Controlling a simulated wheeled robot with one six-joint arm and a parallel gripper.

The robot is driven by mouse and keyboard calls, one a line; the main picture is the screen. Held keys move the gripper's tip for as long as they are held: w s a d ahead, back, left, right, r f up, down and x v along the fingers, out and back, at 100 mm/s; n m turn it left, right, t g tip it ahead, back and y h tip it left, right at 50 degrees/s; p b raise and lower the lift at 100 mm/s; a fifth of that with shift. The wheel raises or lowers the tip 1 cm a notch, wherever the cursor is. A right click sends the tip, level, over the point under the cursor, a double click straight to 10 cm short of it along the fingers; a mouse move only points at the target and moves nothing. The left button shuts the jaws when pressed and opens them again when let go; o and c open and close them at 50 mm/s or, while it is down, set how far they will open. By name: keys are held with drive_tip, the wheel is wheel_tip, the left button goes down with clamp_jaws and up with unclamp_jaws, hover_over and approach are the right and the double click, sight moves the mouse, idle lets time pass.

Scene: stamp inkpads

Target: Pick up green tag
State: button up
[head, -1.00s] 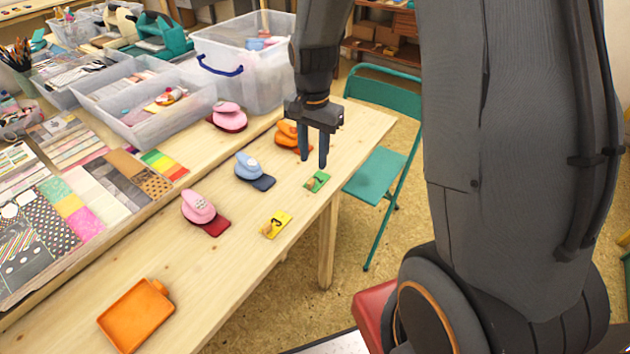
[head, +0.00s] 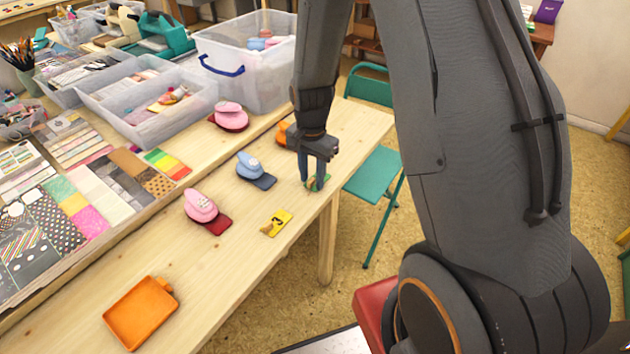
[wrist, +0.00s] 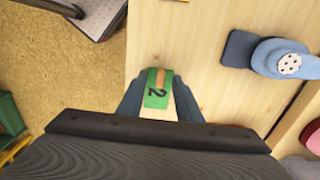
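The green tag (wrist: 156,100) lies flat on the wooden table near its right edge. It bears a dark "2" and a tan strip in the wrist view. In the head view the tag (head: 313,183) is partly hidden by my fingers. My gripper (head: 311,186) points down over it, with its fingertips low at the tabletop. In the wrist view the fingers of my gripper (wrist: 157,82) stand open on either side of the tag, with a gap showing at each side. I cannot tell whether the tips touch the table.
A yellow tag (head: 276,223) lies nearer on the table. A blue punch (head: 250,166), pink punches (head: 201,206) and an orange punch (head: 283,134) stand to the left. An orange tray (head: 140,313) is at the near end. A teal chair (head: 375,174) stands beyond the right edge.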

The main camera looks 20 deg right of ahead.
clamp_jaws()
drive_tip(key=shift+r, duration=0.1)
